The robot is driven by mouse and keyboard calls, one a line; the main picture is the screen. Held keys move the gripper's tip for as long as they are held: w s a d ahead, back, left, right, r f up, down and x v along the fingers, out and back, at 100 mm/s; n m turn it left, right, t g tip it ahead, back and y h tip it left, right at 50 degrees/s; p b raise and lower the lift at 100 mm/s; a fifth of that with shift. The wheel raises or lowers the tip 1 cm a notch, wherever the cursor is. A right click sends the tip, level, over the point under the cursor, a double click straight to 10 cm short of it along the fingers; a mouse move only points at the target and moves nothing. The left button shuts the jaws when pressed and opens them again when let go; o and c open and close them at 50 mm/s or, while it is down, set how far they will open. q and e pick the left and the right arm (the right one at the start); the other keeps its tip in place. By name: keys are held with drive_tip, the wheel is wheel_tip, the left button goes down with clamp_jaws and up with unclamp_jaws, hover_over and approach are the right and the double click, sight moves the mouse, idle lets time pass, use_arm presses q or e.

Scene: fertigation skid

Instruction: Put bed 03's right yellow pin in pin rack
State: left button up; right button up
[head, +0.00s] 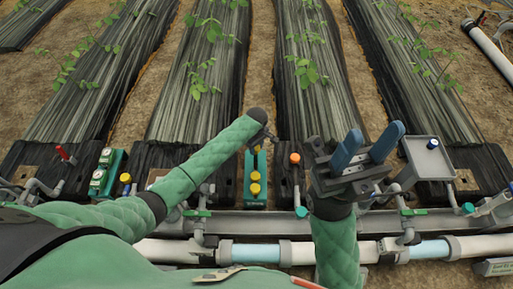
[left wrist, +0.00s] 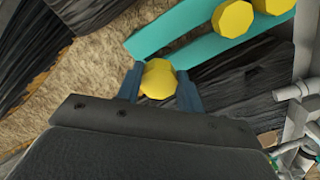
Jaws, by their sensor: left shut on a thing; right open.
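My left gripper (head: 257,143) is above the far end of a teal block (head: 255,201), which may be the pin rack. In the left wrist view its two blue fingers (left wrist: 159,88) are shut on a yellow pin (left wrist: 158,76). The held pin overlaps the block's end; I cannot tell whether it is seated or just above. Two other yellow pins (head: 255,177) stand on the block, and they show in the left wrist view (left wrist: 233,18). My right gripper (head: 367,147) is open and empty, with its blue fingers spread, right of the block.
A green box with pale dials (head: 105,172) stands at left. An orange-capped post (head: 295,159) is right of the teal block, and a grey tray (head: 427,160) stands at right. Pipes (head: 255,252) cross the front. Covered plant beds (head: 215,70) run behind.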

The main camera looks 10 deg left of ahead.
use_arm(q)
wheel_tip(320, 180, down, 2)
drive_tip(key=shift+b, duration=0.95)
drive_tip(key=shift+p, duration=0.3)
drive_tip(key=shift+f, duration=0.95)
drive_tip(key=shift+p, duration=0.8)
drive_tip(key=shift+f, duration=0.8)
drive_tip(key=o, duration=1)
